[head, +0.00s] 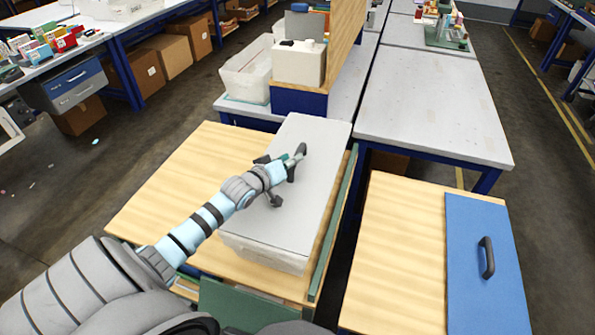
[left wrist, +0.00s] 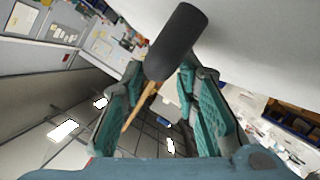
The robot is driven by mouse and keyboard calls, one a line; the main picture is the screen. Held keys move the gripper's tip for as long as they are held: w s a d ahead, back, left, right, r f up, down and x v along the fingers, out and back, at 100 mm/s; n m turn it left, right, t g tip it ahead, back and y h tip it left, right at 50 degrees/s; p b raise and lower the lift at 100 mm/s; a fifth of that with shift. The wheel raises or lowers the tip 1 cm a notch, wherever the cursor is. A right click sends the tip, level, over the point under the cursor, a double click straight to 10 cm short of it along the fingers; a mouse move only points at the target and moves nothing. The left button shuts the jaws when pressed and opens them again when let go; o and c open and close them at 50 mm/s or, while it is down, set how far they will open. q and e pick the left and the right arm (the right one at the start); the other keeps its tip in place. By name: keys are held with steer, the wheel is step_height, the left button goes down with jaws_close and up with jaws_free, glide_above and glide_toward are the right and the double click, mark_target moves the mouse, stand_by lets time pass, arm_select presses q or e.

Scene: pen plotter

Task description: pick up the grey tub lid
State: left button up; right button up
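The grey tub lid (head: 310,135) lies flat on a pale tub (head: 265,252) on the wooden worktop. My left gripper (head: 292,162) is low over the middle of the lid and partly hides its dark handle. In the left wrist view the gripper (left wrist: 165,115) is open, its teal fingers apart. The dark rounded handle (left wrist: 172,42) shows in front of and partly between the fingers there, with the pale lid surface (left wrist: 255,35) beside it. I cannot tell whether the fingers touch the handle. My right gripper is not in view.
A blue panel with a dark handle (head: 487,257) lies on the wooden top at right. A white container (head: 298,62) and a clear bin (head: 247,70) stand behind the tub. A grey table (head: 432,105) beyond at right is mostly clear.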

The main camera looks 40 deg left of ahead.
arm_select(q)
steer(key=shift+b+x, duration=0.4)
steer(key=shift+x, duration=0.65)
steer(key=shift+s, duration=0.1)
jaws_close()
